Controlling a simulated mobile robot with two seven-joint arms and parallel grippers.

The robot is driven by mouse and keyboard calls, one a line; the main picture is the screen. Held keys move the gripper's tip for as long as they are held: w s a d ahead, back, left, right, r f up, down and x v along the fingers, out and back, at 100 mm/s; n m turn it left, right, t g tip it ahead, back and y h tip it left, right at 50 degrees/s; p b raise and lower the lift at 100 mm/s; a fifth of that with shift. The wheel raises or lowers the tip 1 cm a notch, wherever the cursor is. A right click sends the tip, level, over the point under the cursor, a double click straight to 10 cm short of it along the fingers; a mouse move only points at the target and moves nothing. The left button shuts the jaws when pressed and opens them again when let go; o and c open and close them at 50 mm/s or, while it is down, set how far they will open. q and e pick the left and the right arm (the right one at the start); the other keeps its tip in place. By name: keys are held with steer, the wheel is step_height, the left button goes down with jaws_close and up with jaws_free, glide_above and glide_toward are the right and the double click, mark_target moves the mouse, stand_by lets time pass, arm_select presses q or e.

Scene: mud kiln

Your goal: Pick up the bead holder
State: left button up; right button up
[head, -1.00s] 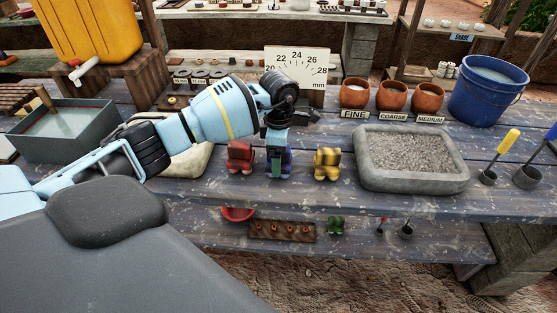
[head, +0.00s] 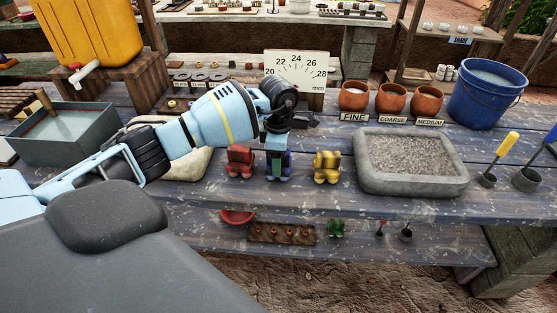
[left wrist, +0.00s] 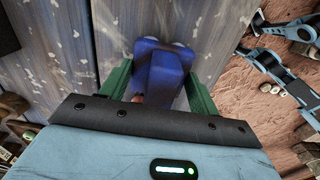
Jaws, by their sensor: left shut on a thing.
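The bead holder, a small blue lobed block (head: 287,168), stands on the dark plank bench between a red one and a yellow one of like shape. My left gripper (head: 277,158) comes down on it from above and is shut on it. In the left wrist view the blue holder (left wrist: 160,68) sits between the two green fingers, with the bench planks behind it. I cannot tell any gap between its base and the bench. Its upper part is partly hidden by the gripper in the head view. My right gripper is not in view.
The red block (head: 240,160) is close on the left and the yellow block (head: 327,166) on the right. A stone tray of grit (head: 465,182) stands further right. Clay pots (head: 391,99) and a dial board (head: 297,66) stand behind. A lower shelf holds a peg board (head: 282,233).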

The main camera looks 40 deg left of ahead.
arm_select(q)
steer(key=shift+r, duration=0.55)
step_height(320, 180, up, 2)
steer(key=shift+r, duration=0.15)
steer(key=s+d, duration=0.3)
steer(key=s, duration=0.4)
steer(key=s+d+r, duration=0.1)
steer(key=s+d, duration=0.3)
steer(key=s, duration=0.3)
steer(key=shift+d+r, duration=0.2)
steer(key=shift+r, duration=0.1)
steer(key=shift+s, duration=0.1)
